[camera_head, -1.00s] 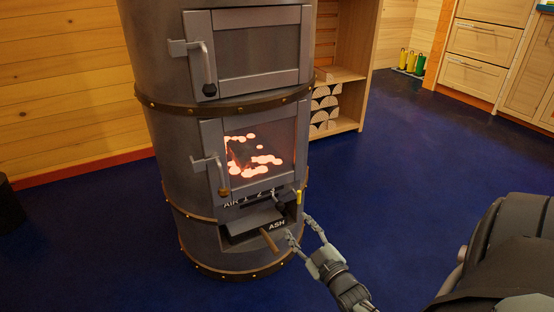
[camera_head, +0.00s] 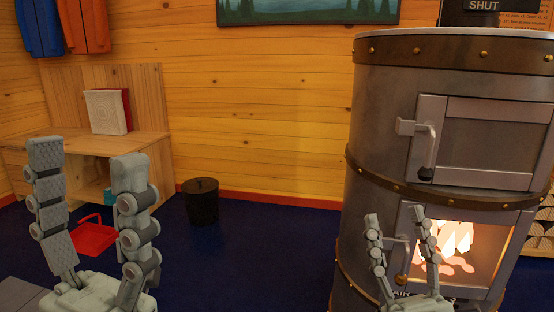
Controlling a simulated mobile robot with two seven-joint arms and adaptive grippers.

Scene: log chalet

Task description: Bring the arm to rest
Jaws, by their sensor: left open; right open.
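My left gripper (camera_head: 92,180) is large in the lower left of the head view. Its two grey fingers point up and stand wide apart, with nothing between them. My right gripper (camera_head: 394,222) is smaller, in front of the stove's lower door. Its fingers also point up, open and empty. The two arms behind the grippers are mostly out of view below. I cannot tell whether the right fingers touch the stove.
The round metal stove (camera_head: 386,148) fills the right side, with a fire behind its lower door. A black bin (camera_head: 201,204) stands by the wall. A wooden desk (camera_head: 124,143) and a red dustpan (camera_head: 94,237) are at left. Blue floor (camera_head: 262,250) between bin and stove is clear.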

